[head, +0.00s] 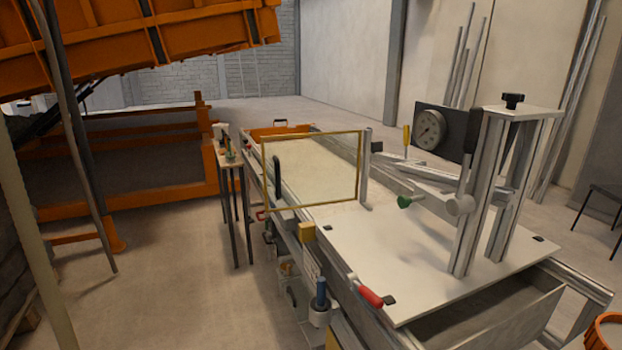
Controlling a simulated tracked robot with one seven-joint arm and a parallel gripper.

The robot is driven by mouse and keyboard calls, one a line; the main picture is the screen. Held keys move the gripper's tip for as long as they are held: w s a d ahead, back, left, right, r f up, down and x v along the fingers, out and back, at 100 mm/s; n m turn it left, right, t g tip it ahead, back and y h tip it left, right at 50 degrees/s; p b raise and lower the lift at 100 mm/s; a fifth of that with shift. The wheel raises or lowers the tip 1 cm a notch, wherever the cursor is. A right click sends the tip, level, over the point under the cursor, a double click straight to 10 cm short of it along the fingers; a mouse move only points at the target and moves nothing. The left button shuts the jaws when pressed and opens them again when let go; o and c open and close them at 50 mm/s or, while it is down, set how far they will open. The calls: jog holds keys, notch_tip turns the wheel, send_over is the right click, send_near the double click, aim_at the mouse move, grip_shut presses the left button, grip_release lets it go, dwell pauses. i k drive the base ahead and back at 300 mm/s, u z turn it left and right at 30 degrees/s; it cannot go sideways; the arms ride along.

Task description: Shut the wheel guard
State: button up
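The wheel guard appears to be the clear pane (314,171) in a thin yellow frame. It stands upright above the long bench, to the left of a metal post (364,168) that meets its right edge. A black bar handle (277,176) shows near its left edge. The pane reaches out past the bench's left side, so it looks swung open, though I cannot see the hinge clearly. Which part is the wheel is unclear; a round grey knob (461,205) sits on the frame at the right. My gripper is not in view.
A small side table (231,158) stands left of the bench. An orange tipped bed hangs upper left.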

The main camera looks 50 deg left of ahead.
aim_at(278, 193)
jog(key=z, duration=0.5)
jog(key=i, duration=0.15)
jog(key=u, duration=2.45)
jog(key=k, duration=0.9)
jog(key=u, duration=0.25)
jog(key=i, duration=0.9)
jog(key=z, duration=0.1)
